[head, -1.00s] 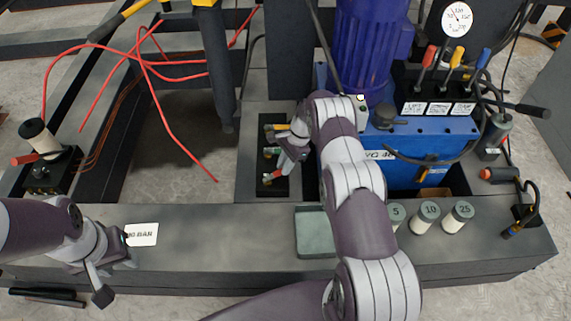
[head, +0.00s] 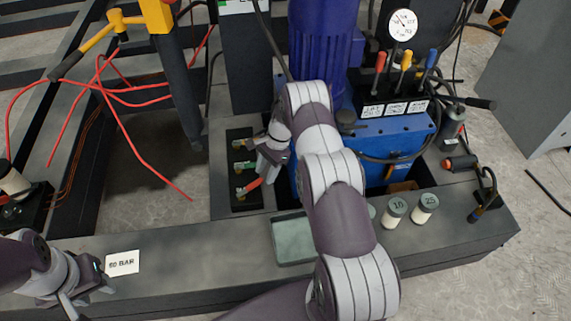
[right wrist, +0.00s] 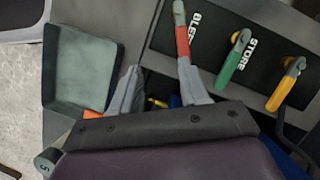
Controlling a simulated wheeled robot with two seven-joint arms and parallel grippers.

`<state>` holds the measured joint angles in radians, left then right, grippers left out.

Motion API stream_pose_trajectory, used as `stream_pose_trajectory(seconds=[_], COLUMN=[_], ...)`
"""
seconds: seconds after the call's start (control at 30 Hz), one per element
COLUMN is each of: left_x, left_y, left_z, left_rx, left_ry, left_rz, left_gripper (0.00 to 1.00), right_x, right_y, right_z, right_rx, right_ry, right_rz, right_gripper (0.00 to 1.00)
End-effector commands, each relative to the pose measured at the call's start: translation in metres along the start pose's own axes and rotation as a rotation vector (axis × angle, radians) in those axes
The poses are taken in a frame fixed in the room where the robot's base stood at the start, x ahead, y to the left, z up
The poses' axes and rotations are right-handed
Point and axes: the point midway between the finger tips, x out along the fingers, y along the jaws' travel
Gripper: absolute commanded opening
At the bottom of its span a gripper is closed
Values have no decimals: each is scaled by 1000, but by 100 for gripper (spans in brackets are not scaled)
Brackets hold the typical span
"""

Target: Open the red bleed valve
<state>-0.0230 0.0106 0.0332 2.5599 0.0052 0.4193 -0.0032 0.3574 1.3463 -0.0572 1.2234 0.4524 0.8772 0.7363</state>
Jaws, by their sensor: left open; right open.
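The red bleed valve handle (head: 251,187) is the nearest of three levers on a dark panel (head: 235,207). In the right wrist view the red handle (right wrist: 182,32) stands beside the printed BLEED label and is angled differently from the other two. My right gripper (right wrist: 158,84) is open, with nothing between its fingers. The red handle's free end overlaps the tip of the right-hand finger in that view; contact cannot be told. In the head view my right gripper (head: 268,166) is beside the panel's right edge. My left gripper (head: 91,294) is open at the lower left.
Green (right wrist: 231,65) and yellow (right wrist: 283,90) levers sit beside the red one. A grey-green tray (right wrist: 79,70) lies near the panel. The blue pump unit (head: 390,140), pressure gauge (head: 402,24), numbered cylinders (head: 395,211) and 60 BAR card (head: 122,263) are nearby.

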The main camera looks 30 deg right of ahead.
Motion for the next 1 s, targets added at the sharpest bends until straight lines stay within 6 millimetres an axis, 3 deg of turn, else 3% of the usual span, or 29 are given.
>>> stream_pose_trajectory(seconds=[0.1, 0.33, 0.73, 0.77, 0.83, 0.9, 1.0], left_x=[-14, -23, -24, -24, -21, -11, 13], left_y=[0, 0, 0, 0, 0, 0, 0], left_z=[-2, -3, -3, -3, -2, -1, 2], left_rx=[0, 0, 0, 0, 0, 0, 0], left_ry=[-1, -1, -1, -1, -1, 0, 0], left_rz=[0, 0, 0, 0, 0, 0, 0], left_gripper=[43, 43, 43, 43, 43, 43, 43], right_x=[-25, -48, -54, -53, -50, -39, -18], right_y=[25, 60, 70, 70, 72, 83, 109], right_z=[-3, -11, -13, -13, -17, -32, -67], right_rx=[3, 1, -1, -1, -4, -19, -95], right_ry=[0, 0, 0, 1, 19, 91, 297], right_rz=[-1, 0, 1, 1, 4, 10, 4], right_gripper=[45, 45, 45, 38, 15, 0, 0])
